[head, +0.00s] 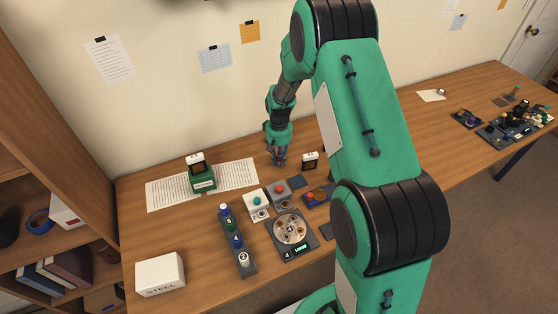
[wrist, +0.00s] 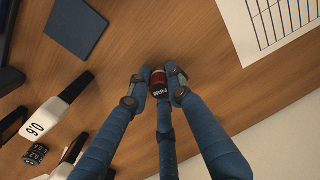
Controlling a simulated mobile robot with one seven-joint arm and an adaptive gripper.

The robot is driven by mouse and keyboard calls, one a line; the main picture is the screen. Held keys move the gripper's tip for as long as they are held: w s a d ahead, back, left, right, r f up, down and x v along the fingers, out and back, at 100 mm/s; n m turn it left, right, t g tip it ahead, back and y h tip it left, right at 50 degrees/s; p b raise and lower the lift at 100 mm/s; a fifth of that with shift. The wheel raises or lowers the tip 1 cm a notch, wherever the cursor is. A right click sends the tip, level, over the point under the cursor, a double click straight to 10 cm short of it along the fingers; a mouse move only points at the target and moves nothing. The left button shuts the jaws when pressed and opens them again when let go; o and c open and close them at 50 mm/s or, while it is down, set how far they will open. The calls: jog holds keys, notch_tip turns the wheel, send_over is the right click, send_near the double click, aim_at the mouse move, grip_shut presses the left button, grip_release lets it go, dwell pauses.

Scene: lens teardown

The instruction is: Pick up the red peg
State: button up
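A red peg (wrist: 159,76) with a black band reading "FIRM" is at the middle of the wrist view. My gripper (wrist: 158,84) has its blue fingers around it: one fingertip on each side against the peg and a third finger coming up from below over its near end. The fingers look closed on it. In the head view my gripper (head: 278,158) is low over the back of the table, right of the green block device. The peg is mostly hidden there. I cannot tell whether the peg still touches the table.
A sheet (head: 240,174) lies left.

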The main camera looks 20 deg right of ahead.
aim_at(279, 156)
grip_shut()
jog(key=shift+r, duration=0.15)
notch_tip(279, 156, up, 10)
jog(key=shift+f+p, duration=0.1)
jog(key=shift+p, duration=1.05)
